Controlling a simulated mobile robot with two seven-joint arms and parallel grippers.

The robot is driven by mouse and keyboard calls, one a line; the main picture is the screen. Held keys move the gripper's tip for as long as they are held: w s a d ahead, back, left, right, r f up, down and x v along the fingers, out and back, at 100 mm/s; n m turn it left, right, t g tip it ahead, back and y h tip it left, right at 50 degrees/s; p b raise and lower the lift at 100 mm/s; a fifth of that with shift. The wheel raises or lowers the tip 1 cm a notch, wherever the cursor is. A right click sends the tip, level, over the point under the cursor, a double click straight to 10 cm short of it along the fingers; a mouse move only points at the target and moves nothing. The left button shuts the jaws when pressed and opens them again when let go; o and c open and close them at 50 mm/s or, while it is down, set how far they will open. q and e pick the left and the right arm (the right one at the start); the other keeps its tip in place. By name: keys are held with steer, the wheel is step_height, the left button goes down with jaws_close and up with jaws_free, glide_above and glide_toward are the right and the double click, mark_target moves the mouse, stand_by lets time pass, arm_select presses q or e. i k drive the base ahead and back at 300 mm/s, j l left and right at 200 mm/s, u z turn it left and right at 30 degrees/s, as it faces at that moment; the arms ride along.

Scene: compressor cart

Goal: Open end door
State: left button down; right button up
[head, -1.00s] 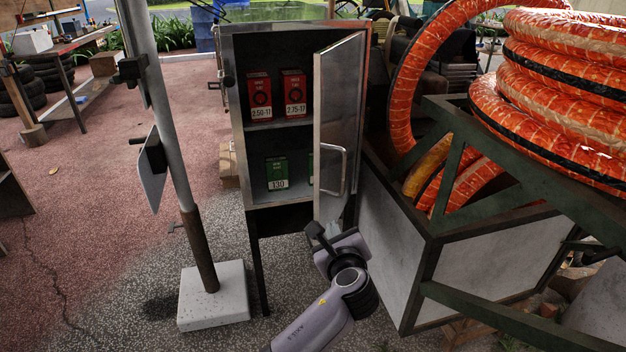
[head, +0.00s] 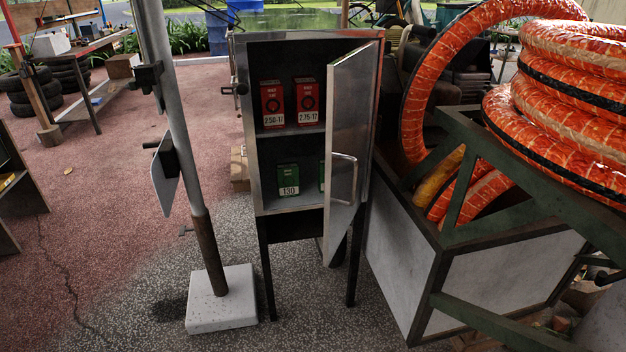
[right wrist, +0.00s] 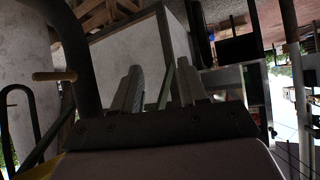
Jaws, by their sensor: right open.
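A grey metal cabinet (head: 308,41) on dark legs stands at the centre of the head view. Its door (head: 341,122), hinged on the right, is ajar and swung outward, with a bar handle (head: 354,178) on its outer face. Red boxes (head: 305,102) stand on the upper shelf and green boxes (head: 288,180) on the lower one. My right gripper (right wrist: 160,88) shows in the right wrist view with its two fingers spread and nothing between them. Neither gripper shows in the head view, and I cannot see the right one touching the door.
A post on a white base block (head: 222,312) stands left of the cabinet. A green-framed cart with pale panels (head: 395,260) stands close on the right, with orange hose (head: 575,90) coiled above it. The floor at front left is clear.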

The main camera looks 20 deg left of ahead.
mark_target(351, 77)
steer(key=i+j, duration=0.3)
steer(key=i+j+z, duration=0.1)
steer(key=i+j, duration=0.2)
steer(key=j, duration=0.25)
steer(key=i+j, duration=0.3)
steer(key=j+z, duration=0.05)
steer(key=j, duration=0.05)
